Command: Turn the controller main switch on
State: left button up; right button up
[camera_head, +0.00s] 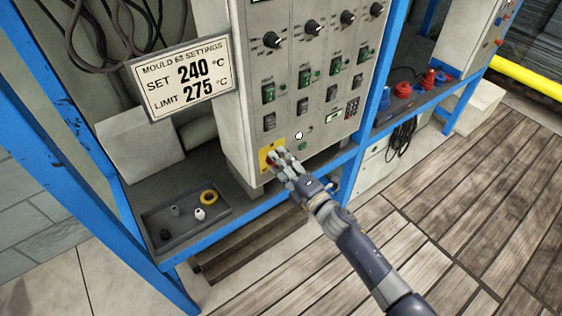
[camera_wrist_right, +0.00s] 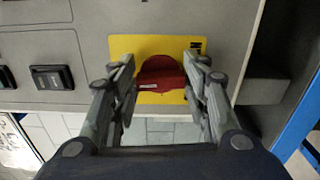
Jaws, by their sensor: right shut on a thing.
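The controller (camera_head: 240,120) is a light grey cabinet with knobs and switches on its front. Its main switch (camera_wrist_right: 161,73) is a red rotary handle on a yellow plate (camera_wrist_right: 193,44), low on the panel's left side. In the head view the yellow plate (camera_head: 265,158) is partly covered by my right gripper (camera_head: 278,164). In the right wrist view my right gripper (camera_wrist_right: 162,90) has one finger on each side of the red handle and is shut on it. The lower part of the plate's lettering is hidden. My left gripper is not in view.
A sign (camera_head: 183,78) reads SET 240 °C, LIMIT 275 °C. A dark tray (camera_head: 180,232) with small parts and a yellow ring stands on the lower shelf at left. Blue rack posts (camera_head: 374,88) flank the cabinet. The plank floor (camera_head: 470,220) at right is clear.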

jog(key=shift+m, duration=0.6)
jog(key=o, duration=1.1)
jog(key=shift+c, duration=0.2)
jog(key=v, duration=1.2)
jog(key=shift+f, duration=0.1)
